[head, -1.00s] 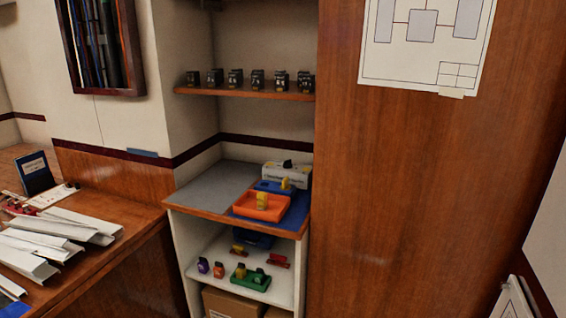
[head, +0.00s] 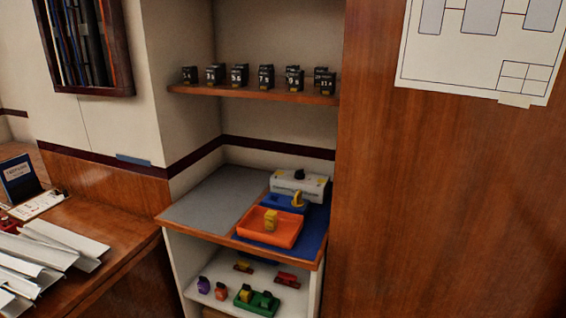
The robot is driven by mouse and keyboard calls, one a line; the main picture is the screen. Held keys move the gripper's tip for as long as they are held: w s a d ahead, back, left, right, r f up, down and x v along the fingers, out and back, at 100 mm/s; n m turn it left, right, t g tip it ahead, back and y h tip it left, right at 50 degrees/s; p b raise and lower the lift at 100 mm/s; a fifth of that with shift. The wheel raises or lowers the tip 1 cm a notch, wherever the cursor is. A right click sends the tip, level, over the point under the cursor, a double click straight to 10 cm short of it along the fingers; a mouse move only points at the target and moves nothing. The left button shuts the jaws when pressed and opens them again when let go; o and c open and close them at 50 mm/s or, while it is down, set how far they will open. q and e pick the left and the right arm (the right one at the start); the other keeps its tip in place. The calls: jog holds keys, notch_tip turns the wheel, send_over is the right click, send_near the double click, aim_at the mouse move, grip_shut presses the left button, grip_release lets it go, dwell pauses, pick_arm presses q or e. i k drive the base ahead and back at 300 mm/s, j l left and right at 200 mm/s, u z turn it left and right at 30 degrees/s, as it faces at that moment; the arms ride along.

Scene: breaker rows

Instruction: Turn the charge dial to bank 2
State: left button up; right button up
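A white box (head: 313,187) with a small black knob (head: 299,174) on top stands at the back right of the counter-height shelf. The knob may be the charge dial; its markings are too small to read, so I cannot tell which bank it points to. Neither of my grippers is in view, and nothing touches the box.
An orange tray (head: 286,238) holding a yellow block (head: 270,220) stands in front on a blue mat (head: 313,243). A grey mat (head: 205,205) to the left is clear. Numbered black breakers (head: 240,74) line the upper shelf. White channels (head: 45,250) lie on the left bench.

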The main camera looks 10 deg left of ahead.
aim_at(300, 175)
jog(key=i+j+u, duration=0.2)
jog(key=i, duration=0.25)
jog(key=i+u, duration=0.15)
jog(key=i, duration=0.35)
